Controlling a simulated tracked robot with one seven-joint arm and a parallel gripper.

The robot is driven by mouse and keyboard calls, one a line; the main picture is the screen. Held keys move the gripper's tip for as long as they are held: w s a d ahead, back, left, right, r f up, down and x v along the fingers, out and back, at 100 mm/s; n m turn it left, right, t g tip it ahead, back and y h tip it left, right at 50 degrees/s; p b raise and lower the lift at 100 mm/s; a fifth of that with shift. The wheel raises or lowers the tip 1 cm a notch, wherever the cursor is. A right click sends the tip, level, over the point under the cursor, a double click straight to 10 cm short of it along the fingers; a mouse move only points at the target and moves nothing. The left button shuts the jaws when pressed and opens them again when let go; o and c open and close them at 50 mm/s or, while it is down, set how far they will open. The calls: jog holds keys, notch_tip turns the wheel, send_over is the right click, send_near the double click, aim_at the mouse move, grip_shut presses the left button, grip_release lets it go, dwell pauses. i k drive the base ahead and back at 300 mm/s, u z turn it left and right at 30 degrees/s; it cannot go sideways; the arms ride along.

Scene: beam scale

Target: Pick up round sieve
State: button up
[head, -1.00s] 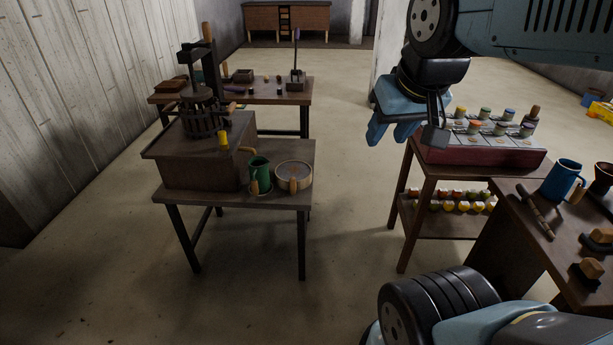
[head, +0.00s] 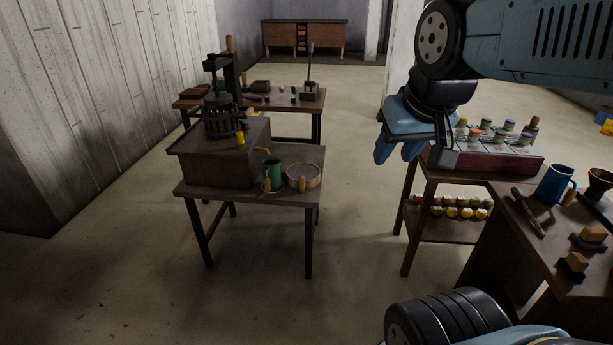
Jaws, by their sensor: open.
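The round sieve (head: 303,170) is a shallow round pan with a pale rim and a short wooden handle facing me. It sits at the right front of a dark wooden table (head: 240,192), beside a green mug (head: 271,173). My gripper (head: 391,150) hangs at the upper right of the head view, its blue fingers pointing down and left. It is open, and nothing shows between its fingers. It is well apart from the sieve, to its right in the picture.
A wooden box with a press (head: 222,115) fills the rest of that table. A shelf stand (head: 428,175) with jars stands below my gripper. A bench (head: 545,235) with a blue mug (head: 556,184) is at the right. Open floor lies between table and stand.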

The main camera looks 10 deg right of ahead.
aim_at(303, 174)
jog(key=u, duration=0.1)
jog(key=i, duration=0.95)
jog(key=z, duration=0.1)
